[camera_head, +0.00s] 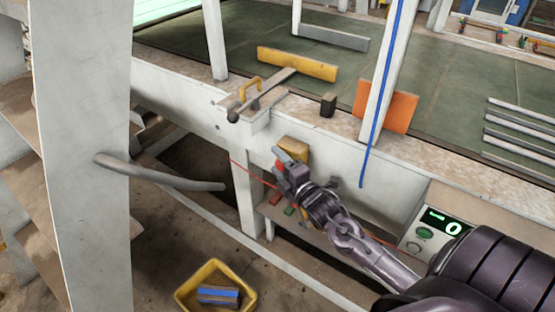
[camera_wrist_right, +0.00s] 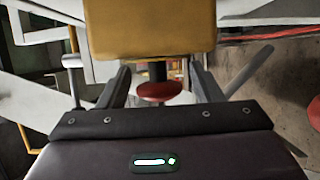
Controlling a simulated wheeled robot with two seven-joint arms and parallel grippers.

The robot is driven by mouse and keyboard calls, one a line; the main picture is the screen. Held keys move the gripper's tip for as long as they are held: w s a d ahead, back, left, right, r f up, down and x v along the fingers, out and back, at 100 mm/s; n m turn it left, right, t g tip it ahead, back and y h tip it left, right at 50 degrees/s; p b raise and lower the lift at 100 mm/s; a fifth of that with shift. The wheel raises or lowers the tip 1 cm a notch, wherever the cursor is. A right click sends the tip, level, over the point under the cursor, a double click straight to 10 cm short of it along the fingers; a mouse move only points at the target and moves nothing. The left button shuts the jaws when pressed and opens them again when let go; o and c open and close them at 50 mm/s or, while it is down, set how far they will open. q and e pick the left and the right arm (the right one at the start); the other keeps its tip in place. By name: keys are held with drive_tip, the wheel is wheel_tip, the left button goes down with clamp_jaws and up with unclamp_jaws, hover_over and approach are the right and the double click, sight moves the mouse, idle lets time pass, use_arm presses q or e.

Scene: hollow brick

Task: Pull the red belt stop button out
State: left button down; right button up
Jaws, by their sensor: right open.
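The red stop button (camera_wrist_right: 160,90) is a round mushroom head on a dark stem below a yellow box (camera_wrist_right: 150,30) in the right wrist view. The yellow box also shows in the head view (camera_head: 295,150), mounted on the white frame, with a bit of the red button (camera_head: 279,165) beside my gripper. My right gripper (camera_head: 285,163) is open. In the right wrist view its fingers (camera_wrist_right: 160,85) stand on either side of the button, with a gap visible at each side. I cannot tell whether either finger touches it. My left gripper is not in view.
A control panel (camera_head: 432,232) with a green display sits at the right. A yellow tray (camera_head: 185,298) lies on the floor. A grey pipe (camera_head: 165,177) juts out at the left. A thin red cord (camera_head: 250,174) runs along the white frame near my gripper.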

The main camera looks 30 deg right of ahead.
drive_tip(key=shift+w, duration=0.4)
drive_tip(key=shift+c, duration=0.3)
clamp_jaws()
drive_tip(key=shift+s+a+p, duration=0.2)
drive_tip(key=shift+a+p, duration=0.2)
drive_tip(key=shift+a, duration=0.15)
drive_tip(key=shift+o, duration=0.3)
unclamp_jaws()
